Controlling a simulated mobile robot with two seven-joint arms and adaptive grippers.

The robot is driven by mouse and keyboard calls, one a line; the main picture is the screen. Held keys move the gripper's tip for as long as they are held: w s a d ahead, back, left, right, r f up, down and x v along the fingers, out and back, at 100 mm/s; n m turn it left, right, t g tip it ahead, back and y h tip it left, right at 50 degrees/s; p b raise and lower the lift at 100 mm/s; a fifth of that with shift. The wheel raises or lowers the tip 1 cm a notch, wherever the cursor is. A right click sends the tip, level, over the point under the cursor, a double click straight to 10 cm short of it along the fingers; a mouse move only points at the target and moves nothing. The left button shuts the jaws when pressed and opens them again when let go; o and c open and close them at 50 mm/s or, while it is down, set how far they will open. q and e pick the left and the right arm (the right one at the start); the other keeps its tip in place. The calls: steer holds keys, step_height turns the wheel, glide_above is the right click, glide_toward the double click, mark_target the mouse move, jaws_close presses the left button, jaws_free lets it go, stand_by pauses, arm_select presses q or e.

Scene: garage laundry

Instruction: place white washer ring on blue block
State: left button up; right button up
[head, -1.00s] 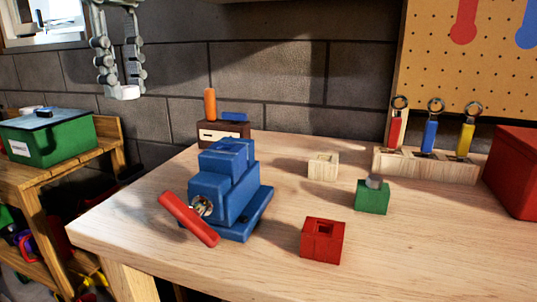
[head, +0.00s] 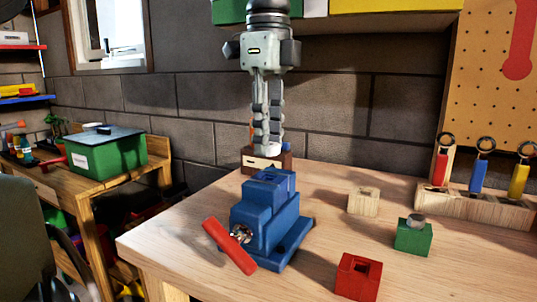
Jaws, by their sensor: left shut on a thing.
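My left gripper (head: 268,146) hangs fingers down over the back left of the workbench, nearly shut. A small white piece, the washer ring (head: 272,151), shows at its fingertips. The big blue block-like vise (head: 267,222) with a red handle (head: 230,246) stands on the bench just below and in front of the gripper in the picture. The ring appears above the vise's top, and I cannot tell the gap. A small blue piece (head: 286,147) on the wooden box behind is mostly hidden by the gripper. My right gripper is not in view.
Natural (head: 362,201), green (head: 413,236) and red (head: 358,277) blocks stand right of the vise; a grey piece sits on the green one. A wooden rack (head: 475,207) of ringed tools is at the right. A wooden box (head: 265,162) stands behind the vise.

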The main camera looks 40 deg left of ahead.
arm_select(q)
step_height(320, 180, down, 3)
steer(key=shift+f, duration=0.5)
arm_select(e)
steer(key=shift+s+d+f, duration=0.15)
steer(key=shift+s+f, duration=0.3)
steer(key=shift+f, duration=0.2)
arm_select(q)
steer(key=shift+f, duration=0.1)
steer(key=o, duration=0.8)
steer(key=shift+r, duration=0.2)
step_height(320, 180, up, 12)
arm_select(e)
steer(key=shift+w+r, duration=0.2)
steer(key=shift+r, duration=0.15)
